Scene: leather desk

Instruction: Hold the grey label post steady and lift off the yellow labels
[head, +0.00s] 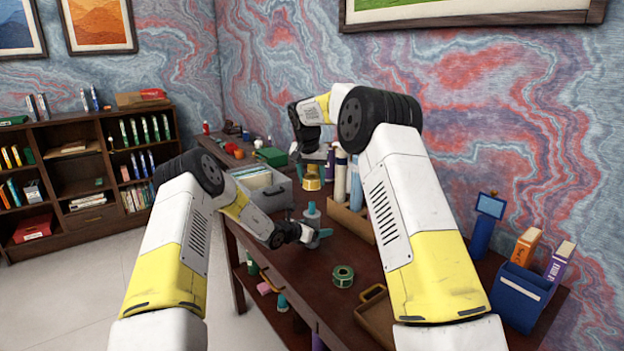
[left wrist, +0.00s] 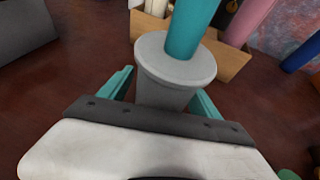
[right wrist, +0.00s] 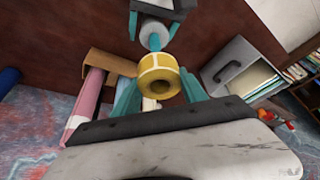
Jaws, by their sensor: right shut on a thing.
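The grey label post (left wrist: 168,62) stands on the desk with a grey flanged base and a teal peg (left wrist: 190,25). In the head view the post (head: 312,217) is beside my left gripper (head: 308,236). In the left wrist view my left gripper (left wrist: 163,92) has its teal fingers on either side of the base, with narrow gaps showing; the tips are partly hidden by the flange. The yellow labels (right wrist: 159,66) are a roll between the fingers of my right gripper (right wrist: 158,90), which is shut on it. The roll (head: 312,183) is above the post, apparently clear of the peg.
A cardboard box (head: 350,224) with tall rolls stands right of the post. A grey file box (head: 265,189) is behind on the left. A green tape roll (head: 343,275) and a brown tray (head: 376,315) lie in front. Bare desk shows around the tape.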

